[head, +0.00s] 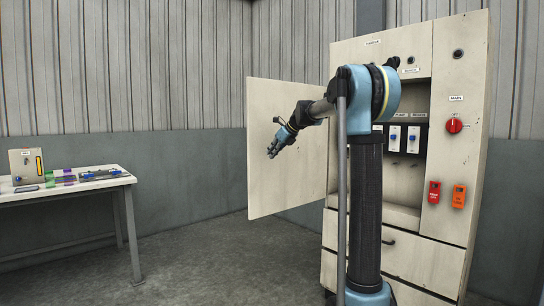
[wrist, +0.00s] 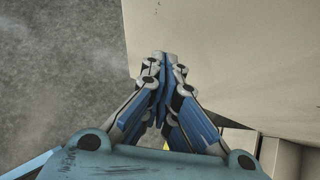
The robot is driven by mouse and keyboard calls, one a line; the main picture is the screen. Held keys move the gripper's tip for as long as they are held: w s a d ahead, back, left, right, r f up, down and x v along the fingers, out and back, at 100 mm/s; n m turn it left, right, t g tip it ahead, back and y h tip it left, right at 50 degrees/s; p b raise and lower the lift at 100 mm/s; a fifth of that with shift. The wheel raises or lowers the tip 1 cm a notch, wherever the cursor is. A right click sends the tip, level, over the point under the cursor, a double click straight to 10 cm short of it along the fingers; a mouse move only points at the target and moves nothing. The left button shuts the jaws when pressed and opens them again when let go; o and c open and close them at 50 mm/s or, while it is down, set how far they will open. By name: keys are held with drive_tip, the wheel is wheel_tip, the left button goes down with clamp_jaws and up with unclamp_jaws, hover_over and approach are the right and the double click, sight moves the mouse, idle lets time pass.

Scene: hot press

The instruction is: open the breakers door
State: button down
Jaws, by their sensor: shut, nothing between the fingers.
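The breakers door (head: 264,190) is a cream panel that stands swung out to the left of the tall cream cabinet (head: 459,80). The cabinet's compartment is exposed, and breakers (head: 404,138) with blue switches show inside it. My gripper (head: 271,154) is in front of the door panel in the head view, pointing left and down. In the wrist view my gripper (wrist: 160,58) has its fingertips together with nothing between them. The door panel (wrist: 240,55) fills the right side there, close to the fingers. I cannot tell whether they touch it.
Drawers (head: 420,256) are at the bottom. A white table (head: 115,180) with small items stands left. Floor between is clear.

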drive_tip(key=s+d+r, duration=0.7)
drive_tip(key=s, duration=0.2)
drive_tip(key=s+d+f+n+g+h, duration=0.1)
drive_tip(key=s+d+f+n, duration=0.3)
drive_tip(key=s+f+n, duration=0.4)
drive_tip(key=s+d+f+n+g+h, duration=0.1)
drive_tip(key=s+d+f+n+h, duration=0.2)
drive_tip(key=s+f+n, duration=0.6)
drive_tip(key=s+d+f+n+g+h, duration=0.1)
drive_tip(key=s+d+f+n+h, duration=0.2)
drive_tip(key=s+f, duration=2.1)
drive_tip(key=s+d+n, duration=0.3)
drive_tip(key=n, duration=0.3)
drive_tip(key=shift+s+d+f, duration=0.2)
drive_tip(key=shift+s+f, duration=0.05)
drive_tip(key=shift+f, duration=0.1)
drive_tip(key=shift+a, duration=0.1)
